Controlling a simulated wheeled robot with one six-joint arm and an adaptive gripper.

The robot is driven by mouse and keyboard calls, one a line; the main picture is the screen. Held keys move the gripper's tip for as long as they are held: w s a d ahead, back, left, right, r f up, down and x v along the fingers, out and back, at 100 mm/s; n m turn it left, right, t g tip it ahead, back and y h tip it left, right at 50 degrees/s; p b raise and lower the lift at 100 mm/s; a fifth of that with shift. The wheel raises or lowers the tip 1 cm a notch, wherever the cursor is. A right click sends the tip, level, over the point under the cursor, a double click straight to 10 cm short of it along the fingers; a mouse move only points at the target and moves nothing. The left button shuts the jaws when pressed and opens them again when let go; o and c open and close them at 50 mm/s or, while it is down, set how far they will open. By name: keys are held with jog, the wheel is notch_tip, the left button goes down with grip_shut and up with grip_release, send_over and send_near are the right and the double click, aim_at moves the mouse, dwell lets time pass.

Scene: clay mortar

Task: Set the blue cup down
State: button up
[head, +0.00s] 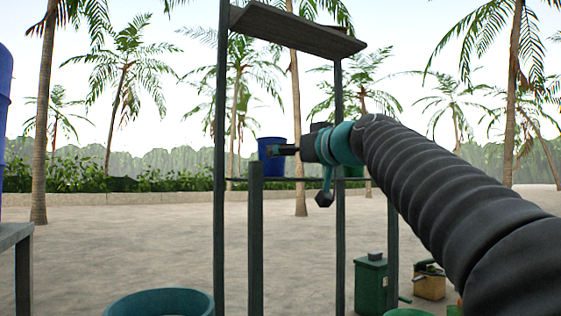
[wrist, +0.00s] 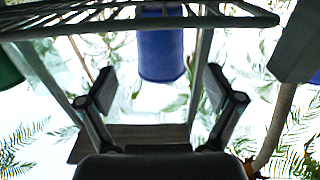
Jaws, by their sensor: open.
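The blue cup (head: 271,158) stands on the thin shelf of a dark metal frame in the head view. My gripper (head: 283,150) reaches in from the right, level with the cup's upper part, and overlaps it in the picture. In the wrist view, which looks upside down, the blue cup (wrist: 161,50) meets the slatted shelf (wrist: 60,14) at the top. My open fingers (wrist: 163,88) lie either side of the cup's line, with clear gaps between each finger and the cup. I cannot tell how deep the cup sits between them.
The frame has upright posts (head: 220,160) and a roof board (head: 298,29) above. A teal tub (head: 160,303), a green box (head: 371,285) and a small crate (head: 430,286) are below. A table (head: 15,236) is at left.

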jog(key=b+v, duration=0.1)
jog(key=v, duration=0.5)
jog(key=shift+s+d, duration=0.25)
jog(key=shift+s, duration=0.05)
